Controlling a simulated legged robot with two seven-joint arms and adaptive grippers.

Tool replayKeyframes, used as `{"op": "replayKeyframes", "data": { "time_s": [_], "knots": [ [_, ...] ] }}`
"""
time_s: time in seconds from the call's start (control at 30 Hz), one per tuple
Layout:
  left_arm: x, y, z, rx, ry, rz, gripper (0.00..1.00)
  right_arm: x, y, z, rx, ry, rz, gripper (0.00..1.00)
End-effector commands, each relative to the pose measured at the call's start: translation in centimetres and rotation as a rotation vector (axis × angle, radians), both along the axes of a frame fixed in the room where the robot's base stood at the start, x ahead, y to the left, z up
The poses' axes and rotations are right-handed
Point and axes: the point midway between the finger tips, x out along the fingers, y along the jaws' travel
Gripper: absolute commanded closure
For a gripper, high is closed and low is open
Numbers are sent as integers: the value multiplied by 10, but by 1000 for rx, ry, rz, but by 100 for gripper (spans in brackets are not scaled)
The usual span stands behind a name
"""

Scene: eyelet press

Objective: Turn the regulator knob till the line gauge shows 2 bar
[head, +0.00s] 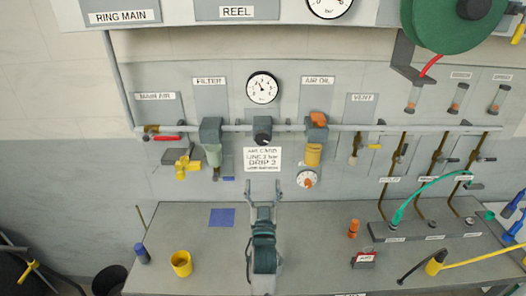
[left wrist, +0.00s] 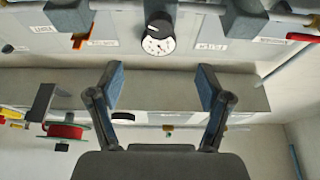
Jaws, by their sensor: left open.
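The line gauge (head: 262,88) is a white round dial above the pipe in the head view. Its dark needle points to the upper left, but its numbers are too small to read. Below it, the dark regulator knob (head: 263,130) sits on the pipe. The left wrist view is upside down and shows the knob (left wrist: 158,17) above the gauge (left wrist: 157,45). My right gripper is out of view.
A white card (head: 262,159) reading "LINE 2 bar" hangs under the knob. A filter (head: 211,132) and an oiler (head: 316,130) flank it on the pipe. A small dial (head: 307,179) is at lower right. The bench (head: 200,245) holds a yellow cup (head: 181,263).

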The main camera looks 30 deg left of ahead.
Motion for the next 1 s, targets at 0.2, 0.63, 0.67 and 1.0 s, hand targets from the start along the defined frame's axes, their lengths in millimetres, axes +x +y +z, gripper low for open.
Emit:
{"op": "replayKeyframes", "data": {
  "time_s": [0.2, 0.63, 0.67, 1.0],
  "knots": [
    [31, 18, 21, 4, -2, 1, 22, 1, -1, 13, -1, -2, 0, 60],
    [108, 67, 59, 2, -1, 1, 22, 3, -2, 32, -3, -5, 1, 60],
    [112, 69, 60, 2, -1, 2, 22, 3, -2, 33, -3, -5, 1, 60],
    [133, 82, 69, 2, -1, 0, 22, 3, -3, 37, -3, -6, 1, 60]
  ]
}}
